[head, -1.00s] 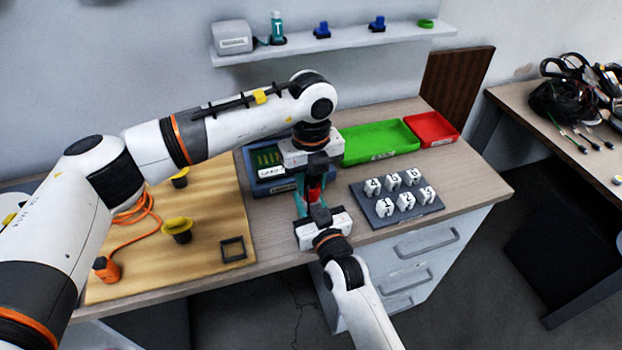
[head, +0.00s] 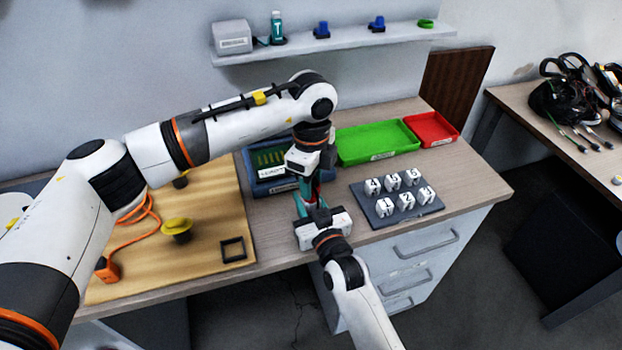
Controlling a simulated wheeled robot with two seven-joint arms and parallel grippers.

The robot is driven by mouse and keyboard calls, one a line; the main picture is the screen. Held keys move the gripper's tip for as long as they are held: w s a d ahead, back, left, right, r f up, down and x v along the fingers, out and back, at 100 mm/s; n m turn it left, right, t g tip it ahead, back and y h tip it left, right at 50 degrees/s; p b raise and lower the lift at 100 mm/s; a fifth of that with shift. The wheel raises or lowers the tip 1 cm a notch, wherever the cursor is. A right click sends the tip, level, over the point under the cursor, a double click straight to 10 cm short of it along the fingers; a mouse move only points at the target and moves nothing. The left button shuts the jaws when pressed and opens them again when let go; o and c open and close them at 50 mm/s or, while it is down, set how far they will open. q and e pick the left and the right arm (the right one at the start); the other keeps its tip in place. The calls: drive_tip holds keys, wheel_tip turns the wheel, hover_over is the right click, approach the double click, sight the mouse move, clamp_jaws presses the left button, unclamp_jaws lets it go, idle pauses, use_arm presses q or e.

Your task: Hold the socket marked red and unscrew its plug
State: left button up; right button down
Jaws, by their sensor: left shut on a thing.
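My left gripper (head: 314,172) points down from above and is shut on the plug, which its jaws hide. Just below it, a small red part of the socket (head: 315,192) shows, with teal parts beside it. My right gripper (head: 312,203) reaches in from the front edge of the bench and is closed around the socket at a lower level. The two grippers are close together, one above the other, and hide most of the socket and plug.
A blue tray (head: 251,183) stands behind the grippers, with green (head: 403,146) and red (head: 447,139) trays to its right. A dark plate (head: 399,214) with numbered white blocks lies at right.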

use_arm(q)
drive_tip(key=shift+r, duration=0.15)
use_arm(e)
drive_tip(key=shift+f, duration=0.15)
use_arm(q)
drive_tip(key=shift+r, duration=0.95)
drive_tip(key=shift+r, duration=0.1)
drive_tip(key=shift+r, duration=1.95)
use_arm(e)
drive_tip(key=c, duration=0.9)
unclamp_jaws()
drive_tip(key=shift+c, duration=0.2)
